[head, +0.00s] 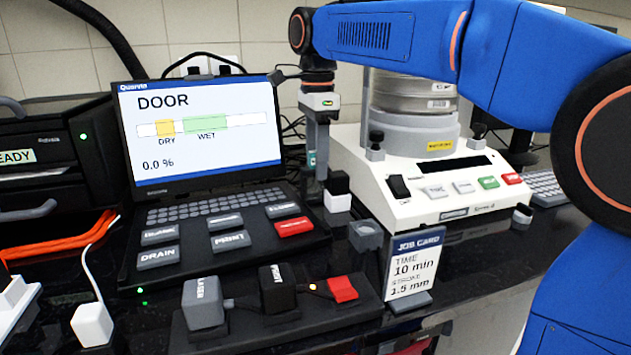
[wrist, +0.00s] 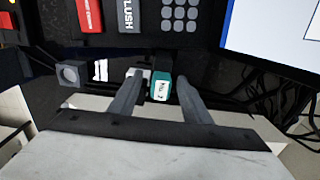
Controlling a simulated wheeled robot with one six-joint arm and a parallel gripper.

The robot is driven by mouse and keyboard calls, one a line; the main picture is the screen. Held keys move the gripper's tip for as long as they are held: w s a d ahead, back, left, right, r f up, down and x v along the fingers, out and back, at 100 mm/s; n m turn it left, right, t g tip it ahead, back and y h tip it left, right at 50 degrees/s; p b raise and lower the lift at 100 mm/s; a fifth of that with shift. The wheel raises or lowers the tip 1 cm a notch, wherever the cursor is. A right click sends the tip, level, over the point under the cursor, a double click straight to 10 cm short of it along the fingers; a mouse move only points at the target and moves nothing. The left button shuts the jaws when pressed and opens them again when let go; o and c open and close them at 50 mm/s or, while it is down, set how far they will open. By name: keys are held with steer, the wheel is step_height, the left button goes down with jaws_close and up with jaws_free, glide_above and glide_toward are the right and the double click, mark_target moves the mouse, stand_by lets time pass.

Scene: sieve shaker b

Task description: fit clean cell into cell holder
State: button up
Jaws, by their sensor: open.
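My gripper (head: 317,160) points down behind the laptop's right edge. In the wrist view its two grey fingers (wrist: 160,84) are apart. A small teal-topped piece with a white label reading "No. 2" (wrist: 160,88) is between them, and I cannot see either finger pressing on it. A bit of its teal shows in the head view (head: 311,159). I cannot tell whether it is the clean cell. A grey block with a round opening (head: 365,236), perhaps the cell holder, stands in front of the shaker; it also shows in the wrist view (wrist: 69,73). Its opening looks empty.
A black-and-white block pair (head: 338,202) stands close to my gripper. The laptop (head: 205,135) shows "DOOR". The shaker (head: 420,185) is at right, the job card (head: 413,265) in front of it. A switch strip (head: 270,312) lies in front. Cables hang behind the laptop.

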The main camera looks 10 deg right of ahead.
mark_target(312, 190)
step_height(312, 190, down, 5)
steer(key=shift+a+r, duration=0.1)
steer(key=shift+a, duration=0.05)
steer(key=c, duration=1)
jaws_close()
steer(key=shift+r, duration=0.1)
